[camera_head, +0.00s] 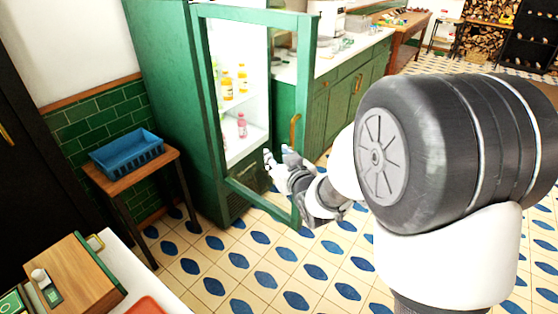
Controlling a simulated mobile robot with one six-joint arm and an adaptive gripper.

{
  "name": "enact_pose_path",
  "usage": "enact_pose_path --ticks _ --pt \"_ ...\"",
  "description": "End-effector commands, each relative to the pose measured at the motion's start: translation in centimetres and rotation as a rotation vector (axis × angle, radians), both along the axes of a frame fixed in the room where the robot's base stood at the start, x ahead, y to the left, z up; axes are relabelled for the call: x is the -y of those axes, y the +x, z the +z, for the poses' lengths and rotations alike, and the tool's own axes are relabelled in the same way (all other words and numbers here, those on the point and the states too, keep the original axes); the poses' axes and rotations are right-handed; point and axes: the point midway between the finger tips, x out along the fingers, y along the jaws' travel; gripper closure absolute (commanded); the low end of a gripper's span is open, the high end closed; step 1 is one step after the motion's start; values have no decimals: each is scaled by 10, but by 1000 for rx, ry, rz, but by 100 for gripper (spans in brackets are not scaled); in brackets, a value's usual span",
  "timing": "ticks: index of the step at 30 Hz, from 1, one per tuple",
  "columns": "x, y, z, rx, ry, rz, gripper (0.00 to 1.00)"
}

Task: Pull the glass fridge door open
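The green glass fridge (162,90) stands against the wall left of centre. Its glass door, with a green frame (306,60), is swung outward, its right edge standing away from the cabinet. A brass handle (295,131) is on the door's right stile. My gripper (277,158) is low by that stile, just below the handle, overlapping the lower part of the door in the picture. Its fingers look spread and hold nothing visible. I cannot tell whether it touches the door. Bottles (242,78) stand on the lit shelves inside.
A blue crate (127,153) sits on a small wooden table (176,157) left of the fridge. A green counter (345,85) stands to the right behind the door. A wooden box (80,280) is at the lower left. Patterned floor (235,265) is open in front.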

Motion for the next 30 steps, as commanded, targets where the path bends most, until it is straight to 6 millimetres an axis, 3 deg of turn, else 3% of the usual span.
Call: enact_pose_path --ticks 23,26,30 --pt "1 0 2 -3 -3 -4 68" --pt "10 -9 11 -35 -20 -26 68" --pt "35 -44 31 -145 -68 -91 68"
